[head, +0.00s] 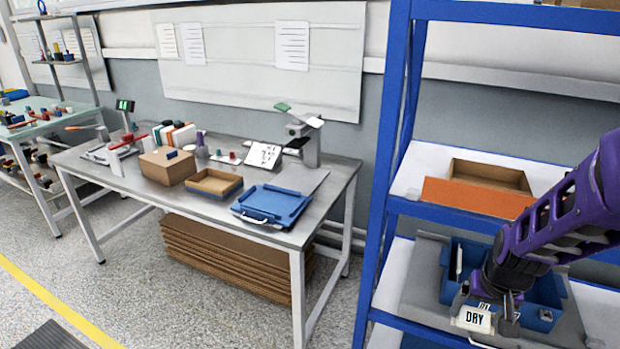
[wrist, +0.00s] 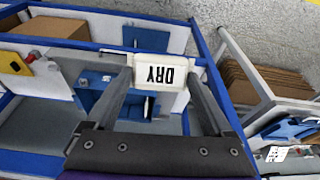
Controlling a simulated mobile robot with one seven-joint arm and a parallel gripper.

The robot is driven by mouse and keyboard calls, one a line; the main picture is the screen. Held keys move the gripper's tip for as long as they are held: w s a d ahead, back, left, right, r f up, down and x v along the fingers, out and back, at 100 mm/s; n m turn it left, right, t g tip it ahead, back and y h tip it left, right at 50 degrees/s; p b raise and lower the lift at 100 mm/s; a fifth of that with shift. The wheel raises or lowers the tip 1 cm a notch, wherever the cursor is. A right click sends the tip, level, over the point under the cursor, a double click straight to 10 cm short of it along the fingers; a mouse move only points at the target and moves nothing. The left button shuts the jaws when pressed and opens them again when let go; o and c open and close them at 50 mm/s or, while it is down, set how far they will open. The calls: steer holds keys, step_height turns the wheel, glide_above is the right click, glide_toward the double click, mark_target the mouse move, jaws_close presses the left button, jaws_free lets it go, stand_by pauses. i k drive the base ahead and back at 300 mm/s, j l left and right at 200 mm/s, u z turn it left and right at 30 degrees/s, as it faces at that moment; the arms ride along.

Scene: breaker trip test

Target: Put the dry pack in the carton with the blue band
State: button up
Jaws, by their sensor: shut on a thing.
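My gripper (head: 490,311) is shut on the dry pack (head: 472,319), a small white pack lettered "DRY". In the wrist view the pack (wrist: 160,68) sits crosswise between the two fingertips, its lettering upside down. In the head view it is by the front of the blue bin on the lower rack shelf; I cannot tell if they touch. The carton with the blue band (head: 229,191) is an open brown carton on the steel table, far left of my gripper. Its inside is partly hidden by its walls.
The blue bin (head: 543,319) stands under my arm. A carton with an orange front (head: 465,196) is on the shelf above. The rack's blue post (head: 382,200) stands between my gripper and the table. A blue case (head: 272,203) and brown box (head: 168,167) flank the blue-banded carton.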

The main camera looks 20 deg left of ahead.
mark_target(216, 187)
steer(key=j, duration=0.5)
steer(key=i+j+u, duration=0.1)
steer(key=j, duration=0.35)
steer(key=i+j, duration=0.1)
steer(key=j, duration=0.4)
steer(key=i+j+u, duration=0.1)
steer(key=j, duration=0.35)
steer(key=i+j, duration=0.1)
steer(key=j, duration=0.4)
steer(key=i+j, duration=0.1)
steer(key=j, duration=0.35)
steer(key=i+j, duration=0.25)
steer(key=j, duration=0.2)
steer(key=i+j+u, duration=0.1)
steer(key=i+j, duration=0.15)
steer(key=j, duration=0.2)
steer(key=i+j, duration=0.25)
steer(key=j, duration=0.2)
steer(key=i+j+u, duration=0.1)
steer(key=i+j, duration=0.15)
steer(key=j, duration=0.15)
